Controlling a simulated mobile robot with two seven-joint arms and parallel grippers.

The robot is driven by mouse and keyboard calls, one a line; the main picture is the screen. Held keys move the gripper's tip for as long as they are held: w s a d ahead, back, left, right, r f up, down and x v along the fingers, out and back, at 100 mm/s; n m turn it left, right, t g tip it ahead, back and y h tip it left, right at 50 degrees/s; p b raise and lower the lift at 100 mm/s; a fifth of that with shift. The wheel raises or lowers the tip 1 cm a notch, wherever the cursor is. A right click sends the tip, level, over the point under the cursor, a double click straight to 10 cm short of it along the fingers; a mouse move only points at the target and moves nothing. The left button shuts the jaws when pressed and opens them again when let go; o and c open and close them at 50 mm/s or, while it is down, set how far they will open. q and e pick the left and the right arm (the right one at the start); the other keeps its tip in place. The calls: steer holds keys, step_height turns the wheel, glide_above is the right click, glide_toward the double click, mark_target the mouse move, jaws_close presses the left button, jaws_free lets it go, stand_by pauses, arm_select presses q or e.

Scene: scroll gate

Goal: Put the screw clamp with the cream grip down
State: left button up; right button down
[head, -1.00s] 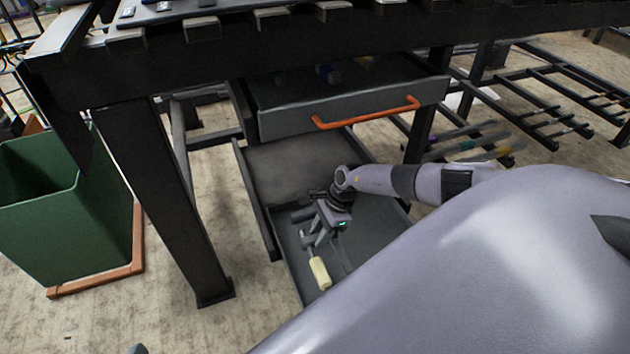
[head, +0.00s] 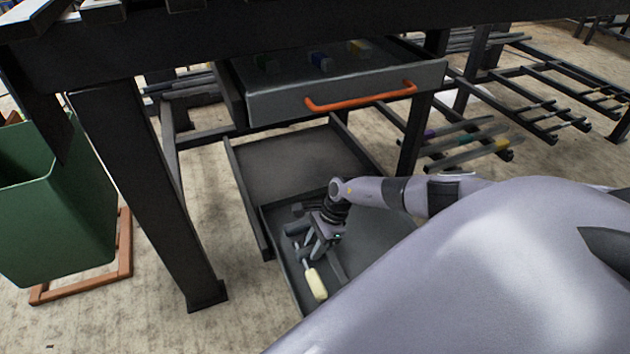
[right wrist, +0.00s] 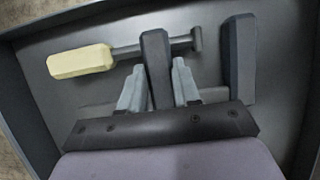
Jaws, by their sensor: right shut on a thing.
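The screw clamp has a cream grip (head: 315,284) and a grey shaft, and lies in or just above the lower open drawer (head: 287,158). In the right wrist view its cream grip (right wrist: 80,61) is at the upper left, with the shaft running right to a small end piece. My right gripper (right wrist: 157,78) is shut on a dark bar of the clamp, between its two pale fingers. In the head view my right gripper (head: 312,243) is inside the drawer. I cannot tell whether the clamp touches the drawer floor. My left gripper is not in view.
An upper drawer with an orange handle (head: 360,97) hangs open above. A dark table leg (head: 150,190) and a green bin (head: 55,205) stand to the left.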

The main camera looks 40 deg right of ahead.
steer(key=shift+w+f, duration=0.15)
steer(key=shift+f, duration=0.3)
stand_by(0.4)
steer(key=c, duration=0.7)
jaws_free()
steer(key=shift+c, duration=0.2)
steer(key=shift+f, duration=0.1)
steer(key=shift+d, duration=0.1)
steer(key=p+v, duration=0.3)
steer(key=v, duration=0.3)
steer(key=shift+p, duration=0.35)
steer(key=shift+d+r, duration=0.15)
steer(key=shift+r, duration=0.5)
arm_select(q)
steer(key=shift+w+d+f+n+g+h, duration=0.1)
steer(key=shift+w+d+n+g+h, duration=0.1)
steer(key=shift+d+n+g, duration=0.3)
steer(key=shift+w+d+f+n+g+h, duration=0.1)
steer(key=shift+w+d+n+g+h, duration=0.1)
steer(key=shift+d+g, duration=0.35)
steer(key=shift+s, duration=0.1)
arm_select(e)
steer(key=shift+s+f, duration=0.1)
steer(key=shift+s, duration=0.15)
